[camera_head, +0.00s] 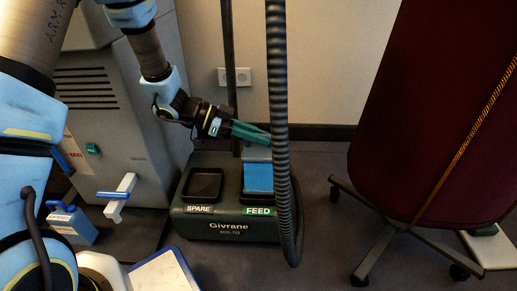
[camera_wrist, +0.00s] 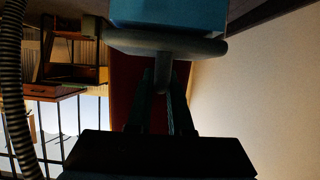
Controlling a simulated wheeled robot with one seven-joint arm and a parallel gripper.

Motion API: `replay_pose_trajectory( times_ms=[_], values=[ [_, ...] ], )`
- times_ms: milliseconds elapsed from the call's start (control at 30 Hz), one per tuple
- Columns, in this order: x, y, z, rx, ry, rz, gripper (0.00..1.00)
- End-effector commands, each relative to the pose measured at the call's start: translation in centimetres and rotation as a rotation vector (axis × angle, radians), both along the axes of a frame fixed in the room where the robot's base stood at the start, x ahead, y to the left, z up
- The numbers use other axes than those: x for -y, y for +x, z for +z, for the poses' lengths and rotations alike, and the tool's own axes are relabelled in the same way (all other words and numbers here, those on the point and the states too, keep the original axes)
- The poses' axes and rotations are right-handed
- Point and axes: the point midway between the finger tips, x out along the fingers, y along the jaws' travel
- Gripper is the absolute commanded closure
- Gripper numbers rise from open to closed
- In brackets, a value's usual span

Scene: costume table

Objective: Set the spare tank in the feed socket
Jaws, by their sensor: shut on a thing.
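A blue tank (camera_head: 258,178) with a grey upper part stands upright at the FEED socket (camera_head: 262,211) of the dark green Givrane base unit (camera_head: 200,226). Its lower end is within the socket's outline; I cannot tell whether it rests on the bottom. My gripper (camera_head: 262,136) reaches in from the left with green fingers, shut on the tank's top handle. In the wrist view the fingers (camera_wrist: 164,72) close on the grey handle (camera_wrist: 190,45), with the blue body (camera_wrist: 170,14) beyond. The SPARE socket (camera_head: 203,184) is empty. The dark ribbed hose hides the tank's right edge.
The ribbed hose (camera_head: 279,110) hangs close to the right of my gripper. A grey machine (camera_head: 125,130) with a blue-handled tap (camera_head: 116,195) stands left. Another blue container (camera_head: 72,226) sits low beside it. A dark red chair-like piece (camera_head: 430,110) on a wheeled base stands right.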

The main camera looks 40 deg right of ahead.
Motion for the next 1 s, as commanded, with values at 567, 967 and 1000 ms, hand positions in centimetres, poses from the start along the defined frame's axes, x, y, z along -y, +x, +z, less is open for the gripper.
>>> replay_pose_trajectory(
  times_ms=[567, 967, 1000],
  values=[
    [0.1, 0.0, -2.7, -0.002, -0.002, 0.0, 1.0],
    [0.0, 0.0, -2.9, -0.001, 0.001, 0.0, 0.51],
    [0.0, 0.0, -2.9, -0.001, 0.001, 0.0, 0.51]
  ],
)
